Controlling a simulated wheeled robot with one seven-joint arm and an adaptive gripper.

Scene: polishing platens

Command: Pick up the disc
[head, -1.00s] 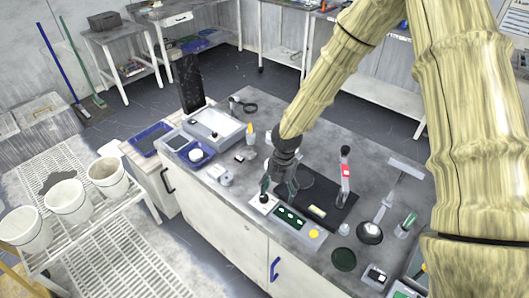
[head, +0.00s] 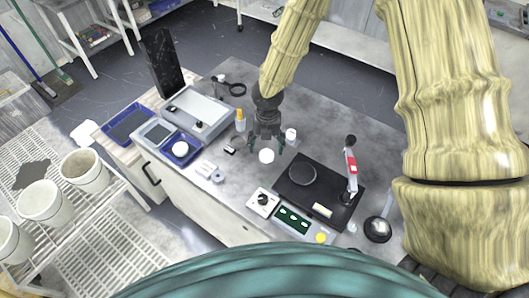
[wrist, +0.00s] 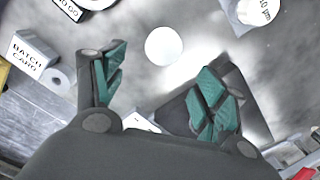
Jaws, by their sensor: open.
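A round white disc (head: 266,155) lies on the grey bench top, left of the black platen base. It also shows in the wrist view (wrist: 163,46), just beyond and between the fingertips. My gripper (head: 261,147) points down over the bench with its teal-padded fingers apart on either side of the disc. In the wrist view my gripper (wrist: 162,68) is open and nothing is between the pads. I cannot tell the exact height above the disc. Another round white piece (head: 180,148) sits in a blue tray, and a grey round platen (head: 303,174) is on the black base.
A white jar (head: 290,134) stands close behind the gripper at right. The black base (head: 333,190) carries an upright arm with a red label (head: 351,162). A batch card block (wrist: 36,50) stands left.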

